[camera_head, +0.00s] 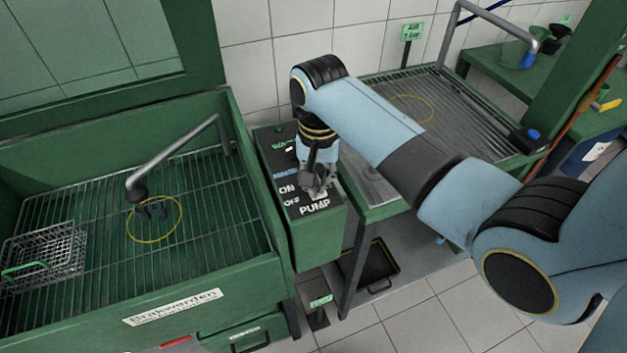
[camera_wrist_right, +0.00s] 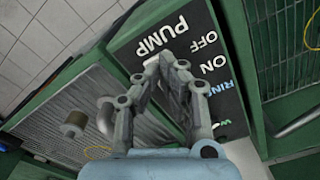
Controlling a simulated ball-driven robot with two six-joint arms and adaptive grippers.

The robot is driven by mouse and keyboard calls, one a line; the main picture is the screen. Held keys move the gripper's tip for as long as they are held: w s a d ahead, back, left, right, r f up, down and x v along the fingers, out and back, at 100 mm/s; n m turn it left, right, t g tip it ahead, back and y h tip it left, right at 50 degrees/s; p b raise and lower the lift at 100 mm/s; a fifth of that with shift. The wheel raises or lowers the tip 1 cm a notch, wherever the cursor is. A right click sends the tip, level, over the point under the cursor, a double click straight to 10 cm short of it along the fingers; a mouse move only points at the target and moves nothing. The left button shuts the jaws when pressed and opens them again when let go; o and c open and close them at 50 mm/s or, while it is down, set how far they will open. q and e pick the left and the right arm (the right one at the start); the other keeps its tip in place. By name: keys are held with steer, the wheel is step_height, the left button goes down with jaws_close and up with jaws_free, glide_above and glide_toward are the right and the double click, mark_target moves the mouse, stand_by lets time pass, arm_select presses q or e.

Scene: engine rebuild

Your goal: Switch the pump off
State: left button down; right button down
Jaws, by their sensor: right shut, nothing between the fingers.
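The pump control panel (camera_head: 310,209) is a black plate with white "ON", "OFF" and "PUMP" lettering on a green box between the wash basin and the grated table. My right gripper (camera_head: 318,190) is at this panel, just above the "PUMP" word, shut and with nothing held. In the right wrist view the shut fingertips (camera_wrist_right: 168,58) are over the panel (camera_wrist_right: 186,20), near the "PUMP" and "OFF" lettering. The pump switch is mostly hidden by the fingers, so its position and any contact cannot be told. My left gripper is not in view.
The green wash basin (camera_head: 222,303) at left has a bent spout (camera_head: 180,152) and a wire basket (camera_head: 45,255). The grated table (camera_head: 400,95) stands at right behind my arm. A dark tray (camera_head: 370,266) and a foot pedal (camera_head: 318,317) are low down.

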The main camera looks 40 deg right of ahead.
step_height(320, 180, up, 2)
steer(key=shift+r+p, duration=0.1)
steer(key=shift+p, duration=0.55)
steer(key=shift+r, duration=2.1)
